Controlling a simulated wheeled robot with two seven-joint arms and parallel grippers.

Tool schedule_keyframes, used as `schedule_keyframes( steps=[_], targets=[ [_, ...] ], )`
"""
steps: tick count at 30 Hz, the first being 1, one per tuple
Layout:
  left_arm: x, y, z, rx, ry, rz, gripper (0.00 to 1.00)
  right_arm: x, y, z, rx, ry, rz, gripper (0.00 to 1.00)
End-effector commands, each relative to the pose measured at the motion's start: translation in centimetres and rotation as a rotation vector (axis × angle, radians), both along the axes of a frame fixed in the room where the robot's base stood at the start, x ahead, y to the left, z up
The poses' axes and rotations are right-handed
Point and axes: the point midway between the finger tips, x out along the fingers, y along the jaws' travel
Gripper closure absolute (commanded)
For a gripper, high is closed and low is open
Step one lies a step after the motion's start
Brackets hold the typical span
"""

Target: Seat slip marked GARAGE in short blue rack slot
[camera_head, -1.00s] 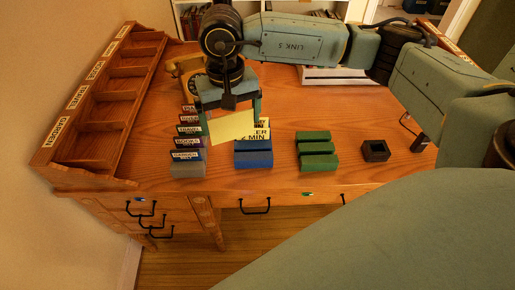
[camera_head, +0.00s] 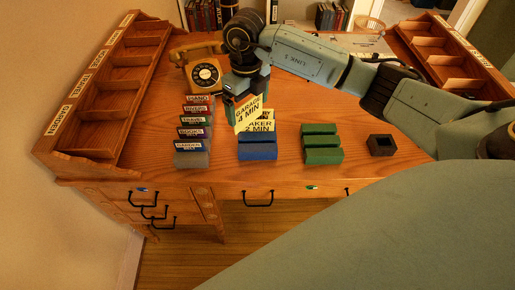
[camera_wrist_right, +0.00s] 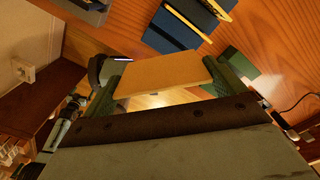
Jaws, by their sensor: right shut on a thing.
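The yellow slip (camera_head: 248,116) reads GARAGE 4 MIN in the head view. My right gripper (camera_head: 246,98) is shut on its upper edge. The slip hangs tilted above the blue rack (camera_head: 257,152), whose body is short. Another slip reading AKER 2 MIN (camera_head: 260,126) stands in the blue rack; the GARAGE slip hides its left end. In the right wrist view the held slip (camera_wrist_right: 165,75) lies between my fingers, with the blue rack (camera_wrist_right: 170,32) beyond it. I cannot see the slip touching the rack. My left gripper is out of view.
A column of labelled slips in racks, with a grey rack (camera_head: 192,160) in front, stands left of the blue rack. Green racks (camera_head: 321,148) and a dark square holder (camera_head: 381,145) are to the right. A telephone (camera_head: 204,73) is behind. Wooden pigeonholes (camera_head: 120,85) line the left side.

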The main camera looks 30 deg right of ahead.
Motion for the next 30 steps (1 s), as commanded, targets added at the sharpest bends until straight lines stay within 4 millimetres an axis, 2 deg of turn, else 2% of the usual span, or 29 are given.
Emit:
schedule_keyframes(
  steps=[3, 6, 12, 16, 24, 30],
  targets=[
    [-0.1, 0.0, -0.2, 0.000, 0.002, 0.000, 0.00, 0.0, -1.0, -1.1, 0.001, 0.002, -0.296, 0.27],
    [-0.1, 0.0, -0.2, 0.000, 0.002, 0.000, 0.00, 0.0, -1.7, -1.8, 0.000, 0.002, -0.508, 0.27],
    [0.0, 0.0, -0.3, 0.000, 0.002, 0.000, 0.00, 0.0, -2.6, -2.6, 0.000, 0.000, -0.763, 0.27],
    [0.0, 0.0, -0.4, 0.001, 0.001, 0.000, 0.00, -0.1, -2.8, -3.9, 0.000, 0.002, -0.817, 0.27],
    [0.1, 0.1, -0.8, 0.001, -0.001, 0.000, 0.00, -0.1, -2.8, -8.5, -0.001, 0.002, -0.819, 0.27],
    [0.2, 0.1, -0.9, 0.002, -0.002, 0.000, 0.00, -0.1, -2.8, -10.0, -0.001, 0.002, -0.819, 0.27]
  ],
)
